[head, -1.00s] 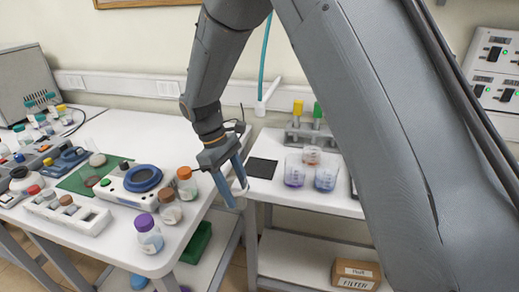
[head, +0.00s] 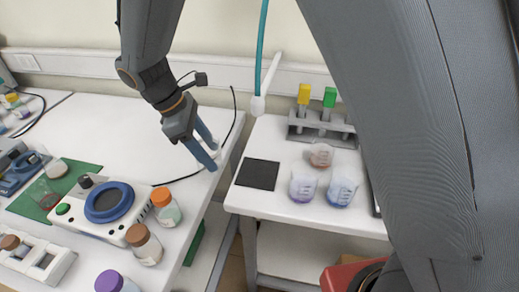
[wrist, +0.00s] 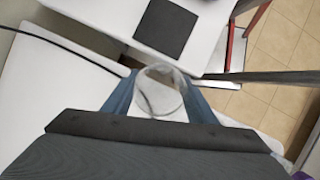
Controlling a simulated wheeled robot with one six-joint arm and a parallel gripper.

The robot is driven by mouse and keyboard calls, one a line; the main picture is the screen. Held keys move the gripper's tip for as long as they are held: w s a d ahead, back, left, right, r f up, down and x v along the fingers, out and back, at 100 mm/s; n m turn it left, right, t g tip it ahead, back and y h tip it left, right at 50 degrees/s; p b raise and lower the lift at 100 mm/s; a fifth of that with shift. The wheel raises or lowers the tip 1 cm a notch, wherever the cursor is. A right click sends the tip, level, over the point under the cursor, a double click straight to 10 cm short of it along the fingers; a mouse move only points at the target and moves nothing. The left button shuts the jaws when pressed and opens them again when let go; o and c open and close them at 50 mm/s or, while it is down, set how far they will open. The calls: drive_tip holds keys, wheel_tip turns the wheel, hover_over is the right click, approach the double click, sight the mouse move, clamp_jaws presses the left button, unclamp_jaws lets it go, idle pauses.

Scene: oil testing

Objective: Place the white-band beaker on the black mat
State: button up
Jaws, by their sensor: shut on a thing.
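My gripper (head: 213,155) is shut on a clear beaker with a white band (wrist: 160,92). In the head view the fingers mostly hide the beaker; in the wrist view it sits between the two blue fingers. It is held near the right edge of the left white table. The black mat (head: 258,174) lies flat and bare on the right white table, to the right of my gripper and apart from it. The mat also shows beyond the beaker in the wrist view (wrist: 166,27).
On the right table, several beakers with coloured contents (head: 303,185) stand right of the mat, with a grey rack (head: 322,129) behind them. A gap separates the tables. A blue-ringed device (head: 109,203) and capped bottles (head: 165,206) stand on the left table. A black cable (head: 236,120) runs near my gripper.

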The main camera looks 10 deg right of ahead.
drive_tip(key=d+p, duration=0.2)
drive_tip(key=d, duration=0.6)
drive_tip(key=shift+s+d, duration=0.15)
drive_tip(key=shift+s, duration=0.05)
drive_tip(key=d+p, duration=0.2)
drive_tip(key=d, duration=0.2)
drive_tip(key=shift+s+d+r, duration=0.1)
drive_tip(key=shift+s+d, duration=0.05)
drive_tip(key=shift+d, duration=0.05)
drive_tip(key=shift+d+f+p, duration=0.1)
drive_tip(key=shift+f+p, duration=0.1)
drive_tip(key=shift+p, duration=0.1)
drive_tip(key=shift+f, duration=0.2)
drive_tip(key=shift+f, duration=0.3)
drive_tip(key=shift+f, duration=0.35)
